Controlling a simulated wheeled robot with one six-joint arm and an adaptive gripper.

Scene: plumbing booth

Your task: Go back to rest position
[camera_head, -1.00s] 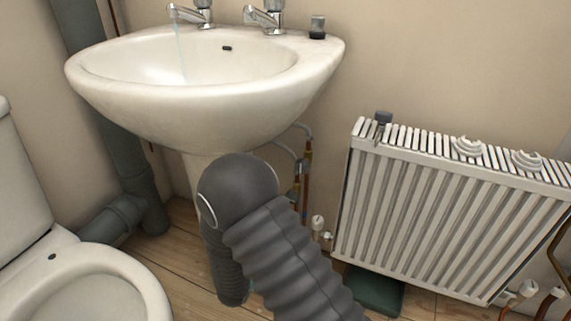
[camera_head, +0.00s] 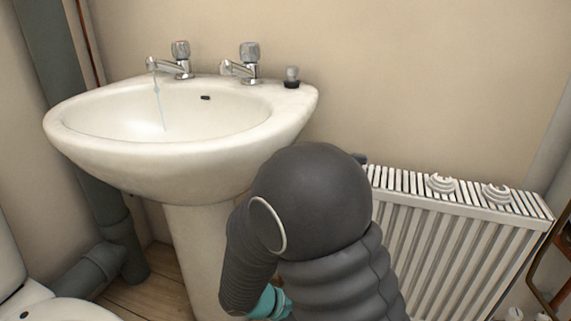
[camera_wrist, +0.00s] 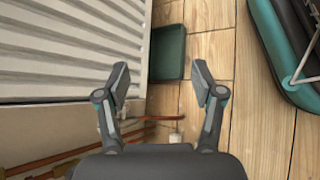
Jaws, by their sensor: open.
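My gripper (camera_wrist: 161,80) shows in the wrist view with its two fingers spread apart and nothing between them. It points down over the wooden floor, beside the white radiator (camera_wrist: 65,45). A green box-like thing (camera_wrist: 168,52) lies on the floor beyond the fingertips, apart from them. In the head view my dark, ribbed arm is bent in front of the sink pedestal (camera_head: 200,250) and the radiator (camera_head: 430,245). My fingers are hidden there.
The white sink (camera_head: 180,165) has two taps, with a thin stream from the left one. A toilet (camera_head: 60,308) is at lower left. Copper pipes (camera_wrist: 60,158) run low beside the radiator. A dark teal-edged container (camera_wrist: 290,50) is at right. Some floor (camera_wrist: 213,110) is clear.

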